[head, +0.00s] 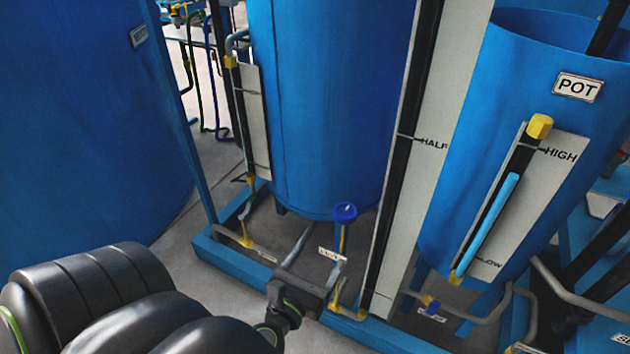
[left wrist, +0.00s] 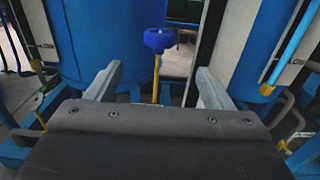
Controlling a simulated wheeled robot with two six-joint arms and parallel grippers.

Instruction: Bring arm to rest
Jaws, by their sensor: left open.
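My left gripper (head: 318,262) is in the lower middle of the head view, in front of the blue frame of the tanks. In the left wrist view its two grey fingers (left wrist: 158,85) stand apart with nothing held between them. A round blue valve knob (head: 345,212) on a yellow stem is just beyond the fingers. The knob also shows in the left wrist view (left wrist: 159,40), above and between the fingertips, apart from them. My left arm comes in from the lower left. My right gripper is in neither view.
A blue tank (head: 320,110) stands behind the knob. The POT tank (head: 470,150) with its level gauge (head: 490,220) is at right, and a large blue tank (head: 80,130) at left. A tall HALF gauge board (head: 400,220) rises close right of my gripper. Pipes run low along the frame.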

